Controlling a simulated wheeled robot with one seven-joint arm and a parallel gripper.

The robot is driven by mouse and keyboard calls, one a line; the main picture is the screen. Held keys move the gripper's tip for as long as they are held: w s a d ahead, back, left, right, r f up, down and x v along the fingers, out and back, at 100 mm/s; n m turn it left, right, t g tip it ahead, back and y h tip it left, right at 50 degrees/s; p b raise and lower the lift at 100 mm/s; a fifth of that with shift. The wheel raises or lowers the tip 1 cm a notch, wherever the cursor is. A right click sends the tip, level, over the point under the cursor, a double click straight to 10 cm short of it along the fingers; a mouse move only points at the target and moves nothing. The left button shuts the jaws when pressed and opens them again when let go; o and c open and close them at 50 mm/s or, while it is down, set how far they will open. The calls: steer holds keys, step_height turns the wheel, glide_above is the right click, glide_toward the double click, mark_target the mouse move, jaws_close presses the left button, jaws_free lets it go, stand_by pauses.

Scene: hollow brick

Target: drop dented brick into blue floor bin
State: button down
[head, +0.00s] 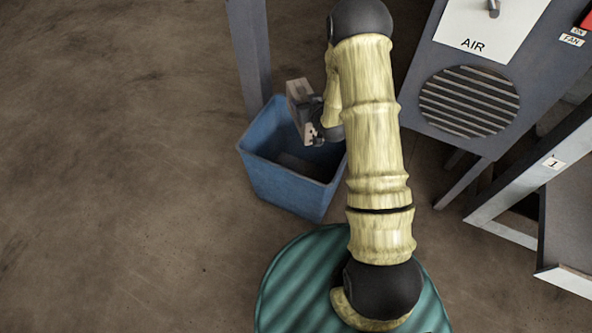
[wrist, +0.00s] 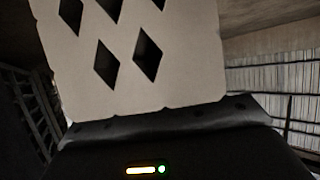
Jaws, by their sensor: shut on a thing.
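My gripper (head: 314,120) is shut on a pale brick (head: 299,97) and holds it over the blue floor bin (head: 285,189). In the wrist view the brick (wrist: 190,75) fills the upper middle, showing a light face with several diamond-shaped holes. Its lower edge is slightly chipped, and I cannot make out a clear dent. The blue bin stands on the floor, open at the top. The bin's right side is hidden behind my arm.
A grey post (head: 250,50) rises just behind the bin. A grey cabinet (head: 470,75) marked AIR, with a round vent, stands to the right. A metal frame (head: 550,165) labelled 1 is at the far right. The floor on the left (head: 110,180) is clear.

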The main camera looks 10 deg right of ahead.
stand_by(0.3)
steer(key=shift+f+b, duration=2.1)
steer(key=shift+f, duration=0.75)
steer(key=shift+c, duration=1.6)
jaws_free()
steer(key=shift+o, duration=0.4)
steer(key=shift+s+f, duration=0.15)
steer(key=p+v, duration=1)
steer(key=v, duration=0.7)
steer(key=shift+s, duration=0.1)
